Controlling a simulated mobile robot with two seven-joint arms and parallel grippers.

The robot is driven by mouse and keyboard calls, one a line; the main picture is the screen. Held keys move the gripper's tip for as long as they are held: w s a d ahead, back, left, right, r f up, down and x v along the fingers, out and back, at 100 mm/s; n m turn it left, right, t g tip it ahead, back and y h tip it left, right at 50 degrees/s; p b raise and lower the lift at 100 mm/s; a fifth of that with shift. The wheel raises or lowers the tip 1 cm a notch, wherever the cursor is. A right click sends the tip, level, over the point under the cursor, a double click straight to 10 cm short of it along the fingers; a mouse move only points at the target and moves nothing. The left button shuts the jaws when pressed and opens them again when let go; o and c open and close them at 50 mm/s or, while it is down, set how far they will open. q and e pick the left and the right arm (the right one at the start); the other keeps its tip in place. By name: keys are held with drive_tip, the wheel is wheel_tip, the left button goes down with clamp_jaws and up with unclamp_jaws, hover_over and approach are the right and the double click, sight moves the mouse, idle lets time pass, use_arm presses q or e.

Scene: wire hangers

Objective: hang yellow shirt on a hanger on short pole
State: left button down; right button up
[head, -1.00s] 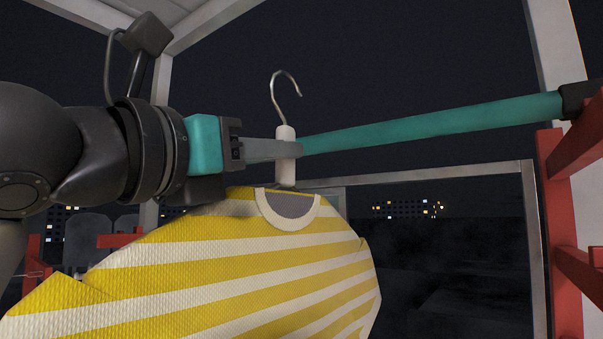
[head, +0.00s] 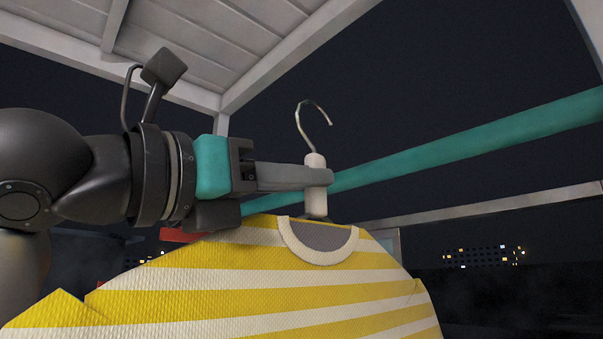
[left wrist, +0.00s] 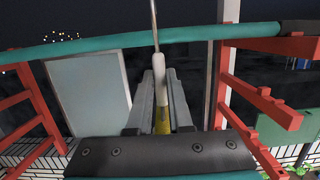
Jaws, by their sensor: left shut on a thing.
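The yellow and white striped shirt (head: 270,285) hangs on a hanger in the head view. The hanger's white neck (head: 315,203) and open metal hook (head: 311,122) stand above its collar. My left gripper (head: 322,178) is shut on the hanger's neck; its fingers also grip the neck (left wrist: 159,95) in the left wrist view. The teal pole (head: 470,143) runs behind the gripper and hanger in the head view. The hook stands above the pole's line there; I cannot tell the gap in depth. The pole (left wrist: 200,34) crosses the upper left wrist view. My right gripper is out of view.
Red racks stand at the left (left wrist: 38,95) and right (left wrist: 262,95) in the left wrist view. A white ceiling frame (head: 290,50) is overhead. A pale panel (left wrist: 90,92) stands beyond the gripper. The space right of the shirt looks clear.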

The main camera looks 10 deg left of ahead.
use_arm(q)
drive_tip(key=shift+f+p+x, duration=0.1)
drive_tip(key=shift+p+x, duration=0.15)
drive_tip(key=shift+x, duration=0.4)
drive_tip(key=shift+f+p+x, duration=0.15)
drive_tip(key=shift+p+x, duration=0.1)
drive_tip(key=shift+x, duration=0.4)
drive_tip(key=shift+f+p+x, duration=0.2)
drive_tip(key=shift+p+x, duration=0.45)
drive_tip(key=shift+x, duration=0.7)
drive_tip(key=shift+f+p+x, duration=0.15)
drive_tip(key=shift+p+x, duration=0.45)
drive_tip(key=shift+x, duration=0.8)
drive_tip(key=shift+w+d+f+p, duration=0.1)
drive_tip(key=shift+w+d+p, duration=0.45)
drive_tip(key=shift+w, duration=0.2)
drive_tip(key=shift+w+d+f+p, duration=0.1)
drive_tip(key=shift+w+d+p, duration=0.45)
drive_tip(key=shift+w, duration=0.25)
drive_tip(key=shift+w+d+f, duration=0.25)
drive_tip(key=shift+w+d, duration=0.1)
drive_tip(key=shift+w, duration=0.1)
drive_tip(key=shift+w+d+f, duration=0.35)
drive_tip(key=shift+w+f, duration=0.15)
drive_tip(key=shift+f, duration=0.25)
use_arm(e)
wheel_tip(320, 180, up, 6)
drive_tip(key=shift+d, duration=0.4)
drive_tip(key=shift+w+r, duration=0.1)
